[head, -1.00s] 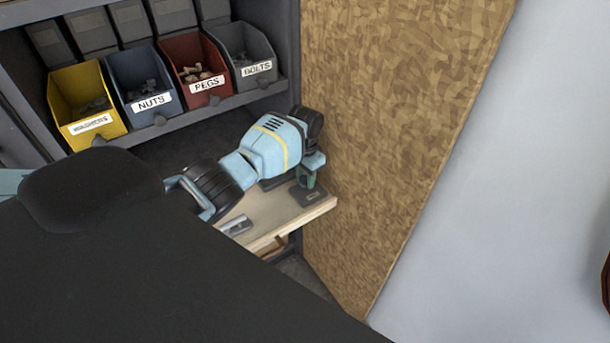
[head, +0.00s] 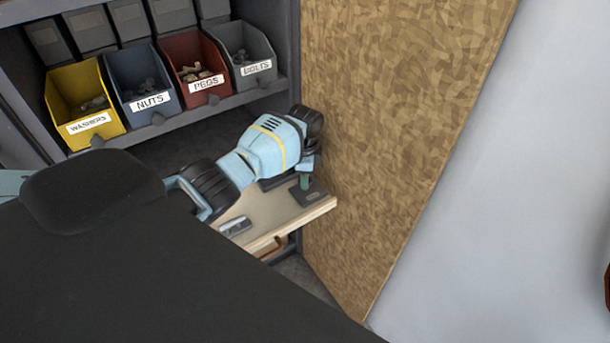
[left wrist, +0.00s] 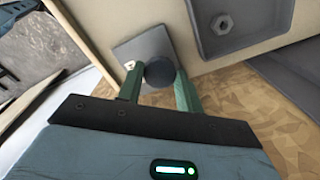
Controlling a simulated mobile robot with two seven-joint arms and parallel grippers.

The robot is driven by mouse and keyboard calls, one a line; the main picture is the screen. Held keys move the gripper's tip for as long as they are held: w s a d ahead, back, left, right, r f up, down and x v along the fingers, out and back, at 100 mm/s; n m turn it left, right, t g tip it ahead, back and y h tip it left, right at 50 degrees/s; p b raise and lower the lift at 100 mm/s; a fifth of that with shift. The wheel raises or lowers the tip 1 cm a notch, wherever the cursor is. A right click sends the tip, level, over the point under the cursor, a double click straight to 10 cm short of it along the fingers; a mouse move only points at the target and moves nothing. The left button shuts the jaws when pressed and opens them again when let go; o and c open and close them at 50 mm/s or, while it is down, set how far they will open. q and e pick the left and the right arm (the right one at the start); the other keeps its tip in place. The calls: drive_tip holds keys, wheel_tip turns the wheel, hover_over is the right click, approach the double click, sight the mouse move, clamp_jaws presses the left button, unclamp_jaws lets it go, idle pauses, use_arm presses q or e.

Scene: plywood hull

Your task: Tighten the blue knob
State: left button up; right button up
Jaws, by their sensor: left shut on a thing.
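The knob (left wrist: 160,74) is a dark, slate-blue round cap on a square grey plate (left wrist: 143,47) in the left wrist view. My left gripper (left wrist: 158,83) has its green fingers on either side of the knob and is shut on it. In the head view the same gripper (head: 305,182) points down at a dark plate (head: 314,193) near the right end of a pale wooden board (head: 268,210). The knob itself is hidden there behind the fingers and wrist. My right gripper is not in view.
A grey fitting (head: 236,226) lies on the board's near left. A plywood panel (head: 385,120) rises close to my wrist on the right. Washers (head: 85,100), nuts (head: 145,80), pegs (head: 195,70) and bolts (head: 243,55) bins stand on a shelf behind. A hex nut (left wrist: 224,22) shows in a dark recessed piece.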

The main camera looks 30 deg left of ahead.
use_arm(q)
drive_tip(key=shift+w+r, duration=0.1)
drive_tip(key=shift+r, duration=0.1)
idle(0.4)
drive_tip(key=o, duration=1)
drive_tip(key=shift+f, duration=0.1)
wheel_tip(320, 180, up, 7)
drive_tip(key=shift+p, duration=0.6)
drive_tip(key=shift+r, duration=0.45)
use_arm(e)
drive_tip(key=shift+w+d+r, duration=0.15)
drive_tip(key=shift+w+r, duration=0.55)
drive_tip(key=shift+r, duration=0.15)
use_arm(q)
drive_tip(key=shift+d+f, duration=0.1)
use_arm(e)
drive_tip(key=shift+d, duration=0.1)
